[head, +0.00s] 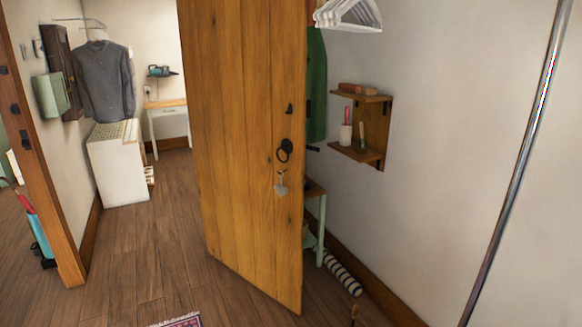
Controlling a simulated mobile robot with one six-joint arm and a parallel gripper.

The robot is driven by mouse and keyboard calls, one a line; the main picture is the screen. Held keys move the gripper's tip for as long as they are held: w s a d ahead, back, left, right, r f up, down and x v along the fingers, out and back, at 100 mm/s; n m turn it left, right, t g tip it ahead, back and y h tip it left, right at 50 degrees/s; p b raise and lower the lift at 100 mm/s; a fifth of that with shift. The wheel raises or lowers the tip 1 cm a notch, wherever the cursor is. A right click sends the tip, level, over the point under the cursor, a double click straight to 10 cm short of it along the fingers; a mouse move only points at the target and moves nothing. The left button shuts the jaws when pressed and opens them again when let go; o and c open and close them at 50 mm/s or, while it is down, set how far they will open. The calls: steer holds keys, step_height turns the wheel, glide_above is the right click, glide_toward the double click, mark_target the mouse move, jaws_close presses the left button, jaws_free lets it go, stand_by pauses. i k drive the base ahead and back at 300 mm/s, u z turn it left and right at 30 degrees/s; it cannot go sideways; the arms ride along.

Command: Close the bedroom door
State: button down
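The bedroom door (248,120) is a plank door of orange-brown wood in the middle of the head view. It stands open, swung at an angle into the room. A dark ring handle (284,151) is on its right part, with a small latch piece above it and a grey tag-like item (281,188) hanging below. The wooden door frame post (45,150) is at the left, and the open doorway lies between post and door. My gripper is not in view.
Beyond the doorway are a white cabinet (118,165) and a hanging grey sweater (104,80). Behind the door, a wall shelf (372,125), a small table (318,205) and a striped roll (343,270) line the wall. A metal pole (520,150) stands right. A purple rug edge (180,321) shows at the bottom.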

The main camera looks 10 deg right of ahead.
mark_target(244, 62)
steer(key=u, duration=0.1)
steer(key=i, duration=1.05)
steer(key=u, duration=0.45)
